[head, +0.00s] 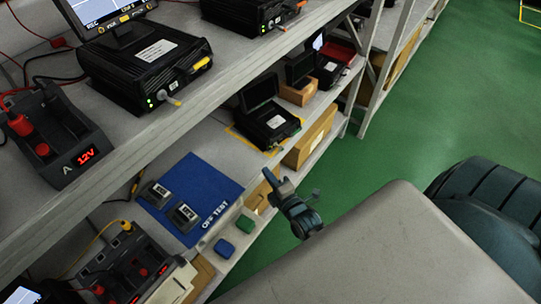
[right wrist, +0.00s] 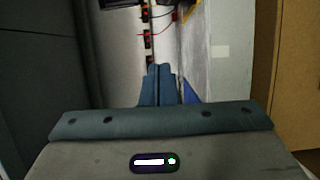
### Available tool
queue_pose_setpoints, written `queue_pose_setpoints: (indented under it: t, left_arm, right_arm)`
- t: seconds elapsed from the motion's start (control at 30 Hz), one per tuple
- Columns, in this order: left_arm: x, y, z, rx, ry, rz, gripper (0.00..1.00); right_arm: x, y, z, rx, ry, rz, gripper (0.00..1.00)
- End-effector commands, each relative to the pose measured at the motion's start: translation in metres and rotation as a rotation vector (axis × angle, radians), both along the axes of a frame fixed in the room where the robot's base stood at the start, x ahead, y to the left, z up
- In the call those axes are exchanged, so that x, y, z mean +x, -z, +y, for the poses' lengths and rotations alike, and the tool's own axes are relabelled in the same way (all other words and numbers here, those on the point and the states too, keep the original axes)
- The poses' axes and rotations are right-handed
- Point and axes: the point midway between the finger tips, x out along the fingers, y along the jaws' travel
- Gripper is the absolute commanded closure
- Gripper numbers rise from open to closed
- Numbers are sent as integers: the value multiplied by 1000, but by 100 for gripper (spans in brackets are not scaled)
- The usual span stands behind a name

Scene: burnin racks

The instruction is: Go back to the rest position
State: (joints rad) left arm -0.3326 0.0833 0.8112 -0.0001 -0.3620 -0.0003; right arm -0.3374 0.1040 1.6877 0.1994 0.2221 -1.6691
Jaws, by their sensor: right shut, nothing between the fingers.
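My right gripper (head: 268,176) shows in the head view in front of the lower rack shelf, over the shelf's front edge and the green floor. Its fingers are together and empty. In the right wrist view the two blue-grey fingers (right wrist: 158,72) meet side by side with nothing between them. The gripper appears apart from the shelf items. My left gripper is in neither view.
A black unit (head: 268,124) stands farther along. A 12V supply (head: 52,142) is on the upper shelf. Green floor (head: 450,110) is clear at right.

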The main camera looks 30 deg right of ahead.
Motion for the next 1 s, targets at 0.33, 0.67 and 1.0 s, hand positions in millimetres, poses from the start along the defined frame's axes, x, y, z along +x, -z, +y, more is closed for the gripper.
queue_pose_setpoints:
  t: [0.33, 0.67, 1.0]
  left_arm:
    - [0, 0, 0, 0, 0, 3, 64]
    - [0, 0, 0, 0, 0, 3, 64]
    - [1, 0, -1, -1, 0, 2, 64]
  right_arm:
    - [-9, 0, 0, 0, 0, -1, 100]
    - [-40, 120, -6, 297, 50, 301, 100]
    - [-194, 330, -19, 889, 498, 857, 100]
